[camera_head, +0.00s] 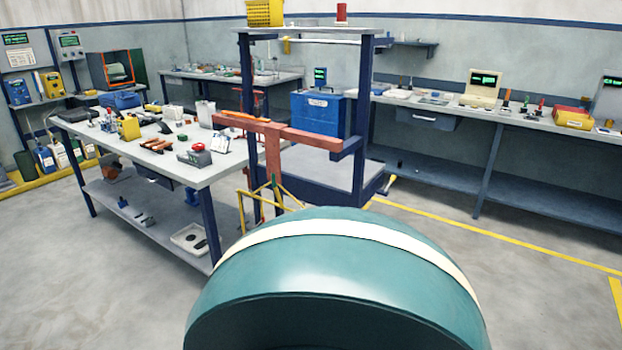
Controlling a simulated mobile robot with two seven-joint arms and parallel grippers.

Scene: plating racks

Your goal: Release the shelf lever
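A dark blue shelf rack (248,80) stands in the middle of the view. It has a top shelf, a low grey platform (335,172) and reddish-brown crossbars (310,138) at mid height. A reddish-brown upright (273,155) hangs down from the crossbars at the front. A small yellow piece (286,45) hangs under the top shelf; I cannot tell whether it is the lever. No part can be clearly picked out as the shelf lever. Neither gripper shows in this view.
A cluttered workbench (215,172) stands left of the rack. A long bench (540,122) runs along the right wall. A yellow tubular frame (243,205) stands low before the rack. Open floor (520,280) lies to the right. The lower middle view is blocked.

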